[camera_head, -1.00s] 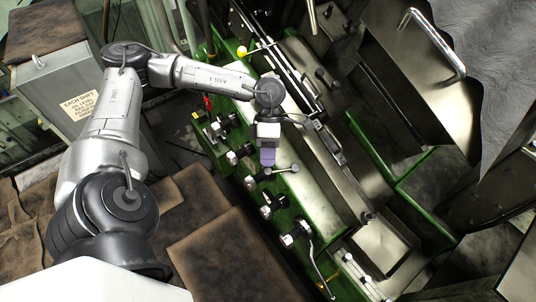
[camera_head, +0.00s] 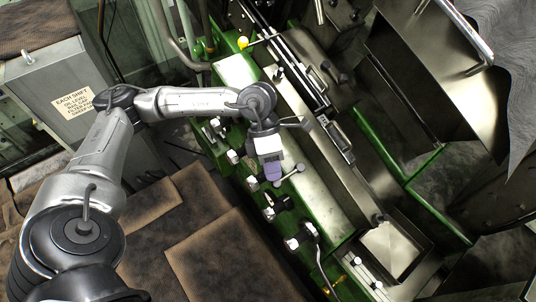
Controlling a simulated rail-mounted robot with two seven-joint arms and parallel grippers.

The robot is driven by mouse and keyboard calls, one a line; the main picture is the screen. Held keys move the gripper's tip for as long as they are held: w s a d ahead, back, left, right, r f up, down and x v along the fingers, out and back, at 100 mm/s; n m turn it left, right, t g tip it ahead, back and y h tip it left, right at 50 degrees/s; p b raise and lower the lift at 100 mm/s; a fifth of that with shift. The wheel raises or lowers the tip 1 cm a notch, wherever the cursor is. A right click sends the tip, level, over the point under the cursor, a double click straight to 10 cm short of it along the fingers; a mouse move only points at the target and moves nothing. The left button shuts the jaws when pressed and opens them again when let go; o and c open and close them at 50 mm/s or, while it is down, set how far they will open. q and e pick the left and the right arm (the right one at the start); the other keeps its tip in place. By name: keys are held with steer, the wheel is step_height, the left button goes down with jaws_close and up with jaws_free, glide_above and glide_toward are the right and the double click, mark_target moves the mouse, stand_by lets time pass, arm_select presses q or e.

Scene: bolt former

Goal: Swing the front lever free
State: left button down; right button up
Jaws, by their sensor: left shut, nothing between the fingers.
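A row of levers and knobs runs along the green machine's near side; I cannot tell for sure which is the front lever. A short metal lever with a ball end (camera_head: 291,175) lies right beside my left gripper (camera_head: 273,174). The left gripper is shut with nothing between its purple fingers, pointing down at the lever row. Whether it touches the short lever is unclear. A long curved lever (camera_head: 318,256) hangs lower down the row, apart from the gripper. My right gripper is out of view.
A lever with a yellow knob (camera_head: 243,43) stands farther up the machine. Several white knobs (camera_head: 268,214) line the green front. Brown mats (camera_head: 225,255) cover the floor in front. A grey cabinet with a sign (camera_head: 60,90) stands at left. A metal chute (camera_head: 425,70) is at right.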

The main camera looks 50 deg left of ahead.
arm_select(q)
steer(key=shift+r, duration=0.1)
steer(key=s+b+v, duration=0.1)
steer(key=v, duration=1.2)
steer(key=shift+a, duration=0.65)
steer(key=shift+w+r, duration=0.1)
steer(key=shift+r, duration=0.05)
